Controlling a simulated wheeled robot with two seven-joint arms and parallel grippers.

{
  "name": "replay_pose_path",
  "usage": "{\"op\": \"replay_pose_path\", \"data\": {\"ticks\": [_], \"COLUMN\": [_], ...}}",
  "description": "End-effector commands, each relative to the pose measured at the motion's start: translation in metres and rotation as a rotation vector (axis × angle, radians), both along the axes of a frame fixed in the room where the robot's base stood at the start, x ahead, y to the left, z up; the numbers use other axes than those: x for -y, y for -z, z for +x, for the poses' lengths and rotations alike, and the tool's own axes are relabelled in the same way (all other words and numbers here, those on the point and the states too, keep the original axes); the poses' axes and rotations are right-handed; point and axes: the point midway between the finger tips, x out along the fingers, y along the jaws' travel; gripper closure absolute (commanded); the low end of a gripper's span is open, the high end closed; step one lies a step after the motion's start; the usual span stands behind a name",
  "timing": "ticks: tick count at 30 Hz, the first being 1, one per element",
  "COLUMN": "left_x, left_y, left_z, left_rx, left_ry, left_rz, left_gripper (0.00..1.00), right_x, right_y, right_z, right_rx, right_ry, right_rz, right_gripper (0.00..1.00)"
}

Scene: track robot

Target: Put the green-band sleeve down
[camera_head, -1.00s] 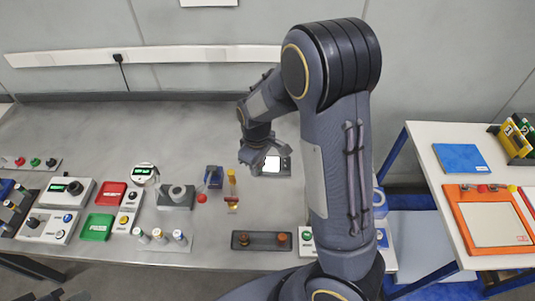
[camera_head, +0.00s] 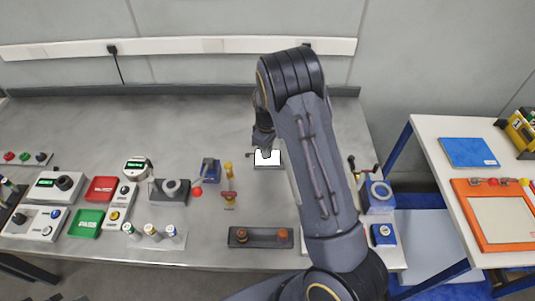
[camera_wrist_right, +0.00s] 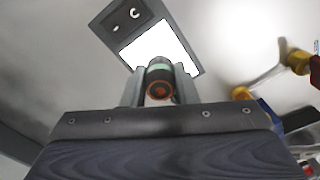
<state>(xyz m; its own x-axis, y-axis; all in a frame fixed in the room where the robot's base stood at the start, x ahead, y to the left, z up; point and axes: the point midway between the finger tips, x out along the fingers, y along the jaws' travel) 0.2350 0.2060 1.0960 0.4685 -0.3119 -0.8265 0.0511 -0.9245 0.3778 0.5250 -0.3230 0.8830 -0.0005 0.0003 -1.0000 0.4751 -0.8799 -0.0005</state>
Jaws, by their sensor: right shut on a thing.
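My right gripper (camera_wrist_right: 160,88) is shut on a small dark cylindrical sleeve (camera_wrist_right: 160,82) with a pale green band and a copper-orange end facing the wrist camera. In the head view the right gripper (camera_head: 264,145) is small and partly hidden by its own arm, over the back middle of the bench, and the sleeve cannot be made out. A bright white panel on a grey device (camera_head: 267,158) lies just below it; the panel also shows beyond the fingertips in the wrist view (camera_wrist_right: 158,42). Whether the sleeve touches it cannot be told. My left gripper is not in view.
A dark tray (camera_head: 260,244) with two orange-topped parts sits at the bench front. Banded cylinders (camera_head: 152,232) stand to its left. A yellow-and-red upright piece (camera_head: 229,188) and a red-ball lever (camera_head: 197,191) stand near the middle. The back left bench (camera_head: 130,120) is clear.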

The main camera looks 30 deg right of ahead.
Motion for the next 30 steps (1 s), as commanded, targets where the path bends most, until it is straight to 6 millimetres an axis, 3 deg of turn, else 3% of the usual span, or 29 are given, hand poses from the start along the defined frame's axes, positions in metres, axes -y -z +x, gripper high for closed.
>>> {"op": "replay_pose_path", "data": {"ticks": [1,13,14,18,26,30], "left_x": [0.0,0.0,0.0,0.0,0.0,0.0], "left_y": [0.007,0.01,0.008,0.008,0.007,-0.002], "left_z": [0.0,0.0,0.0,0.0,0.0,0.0], "left_rx": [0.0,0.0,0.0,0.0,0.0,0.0], "left_ry": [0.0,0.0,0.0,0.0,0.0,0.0], "left_rz": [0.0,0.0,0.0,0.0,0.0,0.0], "left_gripper": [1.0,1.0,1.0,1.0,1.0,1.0], "right_x": [0.0,0.0,0.0,0.0,0.0,-0.001], "right_y": [0.01,0.013,0.012,0.011,0.011,0.0], "right_z": [0.0,0.0,0.0,0.0,0.0,0.0], "right_rx": [-0.001,0.001,0.001,0.001,0.001,0.002], "right_ry": [0.0,0.0,0.0,0.0,-0.001,-0.001], "right_rz": [0.0,0.0,0.0,0.0,0.0,0.0], "right_gripper": [0.99,0.99,0.7,0.52,0.52,0.52]}}
